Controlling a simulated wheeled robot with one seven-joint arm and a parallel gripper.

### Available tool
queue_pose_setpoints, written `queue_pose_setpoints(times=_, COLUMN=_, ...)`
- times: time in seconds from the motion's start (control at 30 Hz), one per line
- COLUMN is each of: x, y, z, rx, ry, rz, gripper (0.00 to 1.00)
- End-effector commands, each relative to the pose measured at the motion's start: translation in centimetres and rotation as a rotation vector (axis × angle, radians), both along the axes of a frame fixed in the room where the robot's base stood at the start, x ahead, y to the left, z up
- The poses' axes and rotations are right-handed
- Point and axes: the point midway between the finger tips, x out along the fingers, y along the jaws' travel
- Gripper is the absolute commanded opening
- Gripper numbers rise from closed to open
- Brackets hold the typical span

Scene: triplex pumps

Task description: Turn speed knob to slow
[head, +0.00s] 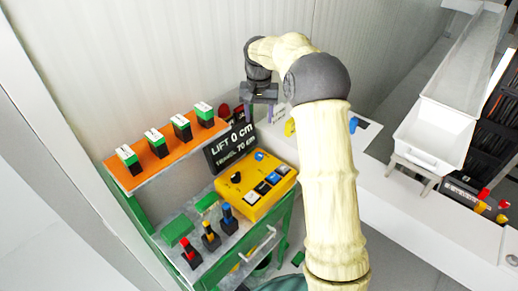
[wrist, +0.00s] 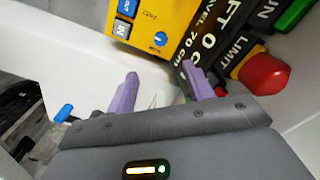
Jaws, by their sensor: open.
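The yellow control box (head: 256,204) sits on the green-framed bench, its panel tilted up. A small blue knob (head: 259,156) is at its far corner. In the wrist view the blue knob (wrist: 160,39) has a light pointer line, and small lettering that looks like "FAST" is near it. I cannot tell its exact setting. My gripper (head: 262,110) is above and beyond the box, apart from it. In the wrist view my gripper (wrist: 160,72) has its two purple fingers spread with nothing between them; the knob appears just beyond the gap.
A black "LIFT 0 cm" display (head: 232,146) stands behind the box. A red button (wrist: 263,73) is close to the right finger in the wrist view. Three levers (head: 210,236) stand at the front. An orange shelf (head: 168,154) carries several green-and-black switches. A white trough (head: 430,137) is at right.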

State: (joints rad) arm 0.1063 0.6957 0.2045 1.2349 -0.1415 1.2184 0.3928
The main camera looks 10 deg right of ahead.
Motion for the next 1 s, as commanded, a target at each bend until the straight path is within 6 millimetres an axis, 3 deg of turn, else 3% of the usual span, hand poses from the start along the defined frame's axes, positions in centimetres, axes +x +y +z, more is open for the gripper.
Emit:
queue_pose_setpoints(times=0.1, x=0.7, y=-0.2, z=0.3, rx=0.002, ry=0.007, rz=-0.017, gripper=0.52)
queue_pose_setpoints(times=0.57, x=0.7, y=-0.2, z=-0.3, rx=0.002, ry=0.009, rz=-0.018, gripper=0.52)
queue_pose_setpoints(times=1.0, x=0.7, y=-0.2, z=-7.1, rx=0.001, ry=0.011, rz=-0.018, gripper=0.52)
